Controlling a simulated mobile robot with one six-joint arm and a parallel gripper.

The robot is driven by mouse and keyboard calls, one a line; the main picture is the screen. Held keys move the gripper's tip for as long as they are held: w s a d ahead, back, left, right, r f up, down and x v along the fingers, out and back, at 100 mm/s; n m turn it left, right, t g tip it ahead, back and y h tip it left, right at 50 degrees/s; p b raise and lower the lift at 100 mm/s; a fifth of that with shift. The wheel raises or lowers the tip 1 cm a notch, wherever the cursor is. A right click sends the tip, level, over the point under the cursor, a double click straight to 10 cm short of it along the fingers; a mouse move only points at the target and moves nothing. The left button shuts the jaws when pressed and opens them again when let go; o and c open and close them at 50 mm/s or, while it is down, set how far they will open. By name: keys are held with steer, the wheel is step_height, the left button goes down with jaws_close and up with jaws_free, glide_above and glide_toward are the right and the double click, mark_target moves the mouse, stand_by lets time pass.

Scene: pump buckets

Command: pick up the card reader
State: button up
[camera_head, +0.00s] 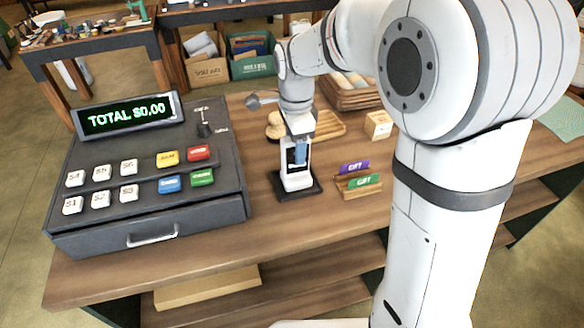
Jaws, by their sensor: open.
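The card reader (298,181) appears to be the small upright white device with a dark and blue face, on a black square base (312,189) on the wooden counter, right of the cash register. My gripper (300,142) points down at the top of it and overlaps it in the picture. The gripper is open. Its fingers are small and partly lost against the device, so I cannot tell whether they touch it or surround it.
The grey cash register (150,215), reading TOTAL $0.00, stands at left. Purple and green gift cards (362,182) in a wooden holder stand close at right. A small box (378,125) and wooden boards (330,124) lie behind. The counter front (300,222) is clear.

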steer(key=shift+f, duration=0.2)
steer(key=shift+c, duration=0.6)
jaws_close()
